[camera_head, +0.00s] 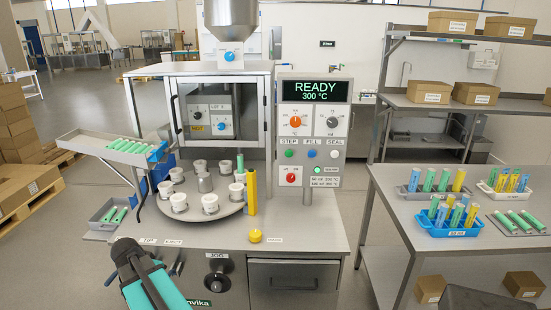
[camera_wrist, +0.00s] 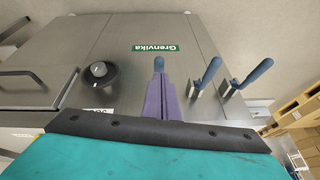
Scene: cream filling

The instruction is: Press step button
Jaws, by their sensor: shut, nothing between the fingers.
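The STEP button (camera_head: 289,154) is a small green button under a STEP label on the machine's control panel. The FILL button (camera_head: 311,154) is blue and the SEAL button (camera_head: 335,154) is white, both to its right. The display (camera_head: 314,91) reads READY, 300 °C. My gripper (camera_head: 124,244) is at the lower left in the head view, at the machine's front left corner, well below and left of the STEP button. In the wrist view my gripper's purple fingers (camera_wrist: 164,100) are together and empty, before the machine's front. The panel does not show in the wrist view.
The JOG knob (camera_wrist: 99,70) and blue-handled levers (camera_wrist: 207,72) are on the front. A side table (camera_head: 400,216) holds tube racks.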

